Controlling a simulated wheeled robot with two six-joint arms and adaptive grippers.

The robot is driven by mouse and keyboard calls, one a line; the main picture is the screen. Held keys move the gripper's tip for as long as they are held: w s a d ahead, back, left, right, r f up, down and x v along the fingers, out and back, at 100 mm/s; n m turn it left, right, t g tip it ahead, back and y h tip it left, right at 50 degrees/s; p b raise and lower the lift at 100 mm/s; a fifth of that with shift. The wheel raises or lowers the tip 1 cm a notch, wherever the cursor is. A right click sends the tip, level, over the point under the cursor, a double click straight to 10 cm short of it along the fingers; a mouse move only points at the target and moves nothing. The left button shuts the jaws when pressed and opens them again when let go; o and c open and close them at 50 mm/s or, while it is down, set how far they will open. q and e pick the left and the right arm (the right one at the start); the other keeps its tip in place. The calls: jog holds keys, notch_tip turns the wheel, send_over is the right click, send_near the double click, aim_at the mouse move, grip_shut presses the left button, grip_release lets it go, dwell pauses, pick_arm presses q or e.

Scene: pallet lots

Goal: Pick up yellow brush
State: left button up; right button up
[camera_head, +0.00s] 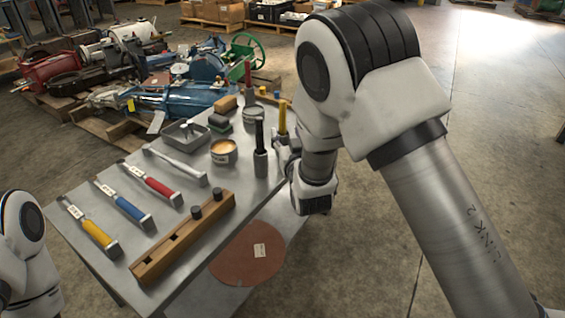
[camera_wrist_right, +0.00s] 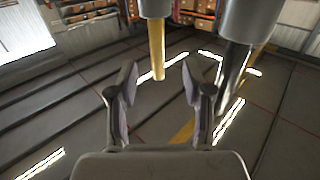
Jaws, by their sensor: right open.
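A yellow brush handle (camera_head: 283,118) stands upright near the right edge of the table. In the right wrist view the yellow handle (camera_wrist_right: 158,55) extends from a grey cylindrical part, and its end appears between my fingertips in the picture. My right gripper (camera_head: 281,154) is close by the yellow brush at the table edge. In the right wrist view its fingers (camera_wrist_right: 160,82) are spread with nothing held. I cannot tell how far the handle is from the fingers. My left arm shows at the lower left, but its gripper is out of view.
A black-handled upright tool (camera_head: 259,137) stands close left of the yellow one. A tin (camera_head: 223,156), a wooden block with holes (camera_head: 180,240), a grey tray (camera_head: 185,135) and several flat-lying handled tools share the table. A brown disc (camera_head: 248,262) lies below. Machinery on pallets stands behind.

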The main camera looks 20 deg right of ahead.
aim_at(283, 118)
jog(key=w+b, duration=0.1)
jog(key=w, duration=0.1)
jog(key=w+d+b, duration=0.1)
jog(key=w, duration=0.2)
jog(key=w+r+b, duration=0.1)
jog(key=w, duration=0.1)
jog(key=shift+w+d, duration=0.15)
jog(key=shift+w, duration=0.25)
jog(key=shift+s, duration=0.1)
jog(key=shift+c, duration=1.1)
pick_arm(q)
notch_tip(283, 118, down, 4)
jog(key=shift+r, duration=0.1)
pick_arm(e)
grip_shut()
